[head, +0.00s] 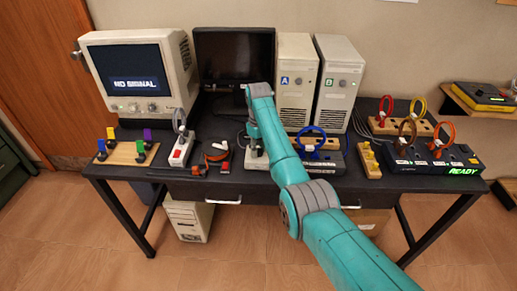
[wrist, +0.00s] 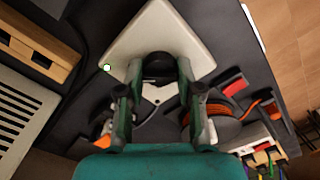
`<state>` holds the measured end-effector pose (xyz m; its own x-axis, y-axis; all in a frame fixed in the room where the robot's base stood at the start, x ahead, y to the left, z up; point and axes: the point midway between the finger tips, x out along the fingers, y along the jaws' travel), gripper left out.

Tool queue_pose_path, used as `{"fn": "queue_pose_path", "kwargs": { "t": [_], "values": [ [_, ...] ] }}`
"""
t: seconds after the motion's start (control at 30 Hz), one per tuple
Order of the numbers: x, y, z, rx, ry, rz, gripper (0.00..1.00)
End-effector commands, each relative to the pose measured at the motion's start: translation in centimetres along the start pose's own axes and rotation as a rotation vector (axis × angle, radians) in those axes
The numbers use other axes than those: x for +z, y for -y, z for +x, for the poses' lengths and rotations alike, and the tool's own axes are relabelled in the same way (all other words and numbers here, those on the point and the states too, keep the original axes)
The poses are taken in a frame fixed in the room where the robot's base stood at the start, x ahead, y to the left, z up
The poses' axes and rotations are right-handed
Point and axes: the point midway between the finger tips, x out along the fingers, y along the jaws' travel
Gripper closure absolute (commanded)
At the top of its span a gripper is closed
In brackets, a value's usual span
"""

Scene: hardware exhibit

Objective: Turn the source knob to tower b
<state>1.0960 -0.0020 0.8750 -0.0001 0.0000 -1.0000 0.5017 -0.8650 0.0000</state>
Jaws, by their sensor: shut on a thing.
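The source knob (wrist: 160,68) is dark and round on top of a pale switch box (wrist: 185,38) in the wrist view. My gripper (wrist: 158,82) is over the box, with one finger on each side of the knob, shut on it. The knob's pointer direction is hidden by the fingers. A small green light (wrist: 107,68) shows at the box's left corner. In the head view the switch box (head: 254,160) is partly hidden behind my arm. Tower A (head: 296,85) and tower B (head: 339,85) stand behind at the back. The CRT monitor (head: 135,85) reads "NO SIGNAL".
A red-switched power strip (head: 181,150) and an orange cable coil (head: 217,152) lie left of the box. A wooden rack with a blue ring (head: 311,137) stands at the right. A dark flat monitor (head: 233,55) is behind. The black table's front edge is near.

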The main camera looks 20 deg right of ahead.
Motion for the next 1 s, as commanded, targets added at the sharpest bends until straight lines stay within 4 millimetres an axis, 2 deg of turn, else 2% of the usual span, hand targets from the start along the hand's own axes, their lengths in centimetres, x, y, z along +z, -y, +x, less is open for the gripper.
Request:
{"fn": "queue_pose_path", "kwargs": {
  "t": [0.27, 0.7, 0.73, 0.8, 1.0],
  "values": [
    [-0.02, -0.01, -0.01, 0.0, -0.001, 0.064, 0.99],
    [-0.01, -0.02, -0.01, 0.0, -0.001, 0.071, 0.99],
    [-0.01, -0.02, -0.01, 0.0, -0.001, 0.071, 0.57],
    [-0.01, -0.02, -0.01, 0.0, -0.001, 0.07, 0.4],
    [-0.01, -0.01, -0.01, 0.0, 0.0, 0.07, 0.39]
  ]
}}
